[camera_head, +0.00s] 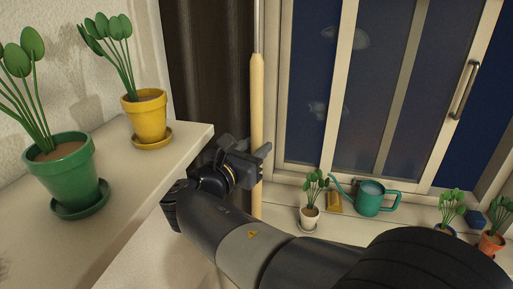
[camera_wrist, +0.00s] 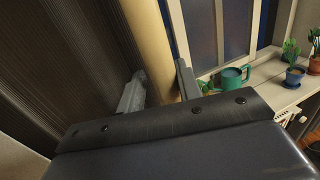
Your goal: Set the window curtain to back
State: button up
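The curtain is a dark brown, pleated hanging (camera_head: 205,65) gathered to the left of the window. It fills the left of the wrist view (camera_wrist: 65,70). A pale wooden rod (camera_head: 257,95) hangs upright in front of the curtain's right edge. It also shows in the wrist view (camera_wrist: 150,30). My gripper (camera_head: 252,152) is at the rod's lower part. In the wrist view its two fingers (camera_wrist: 163,85) stand apart, one on each side of the rod. I cannot tell whether either finger touches it. Part of the rod is hidden behind the gripper.
A shelf (camera_head: 110,225) at left holds a green pot (camera_head: 65,178) and a yellow pot (camera_head: 146,115). The windowsill holds a white pot (camera_head: 309,217), a teal watering can (camera_head: 370,200) and an orange pot (camera_head: 490,243). The sliding window (camera_head: 345,90) stands behind.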

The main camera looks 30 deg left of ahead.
dwell(0.3)
jog(key=shift+s+f, duration=0.1)
jog(key=shift+s, duration=0.25)
jog(key=s+b, duration=0.2)
jog(key=s, duration=0.4)
jog(key=shift+s+a, duration=0.25)
jog(key=shift+s, duration=0.15)
jog(key=w, duration=0.2)
jog(key=w+p, duration=0.1)
jog(key=w, duration=0.2)
jog(key=w+p, duration=0.1)
jog(key=w, duration=0.1)
jog(key=shift+w+d, duration=0.25)
jog(key=shift+d, duration=0.15)
jog(key=shift+w+d, duration=0.15)
jog(key=shift+w, duration=0.05)
jog(key=shift+d, duration=0.4)
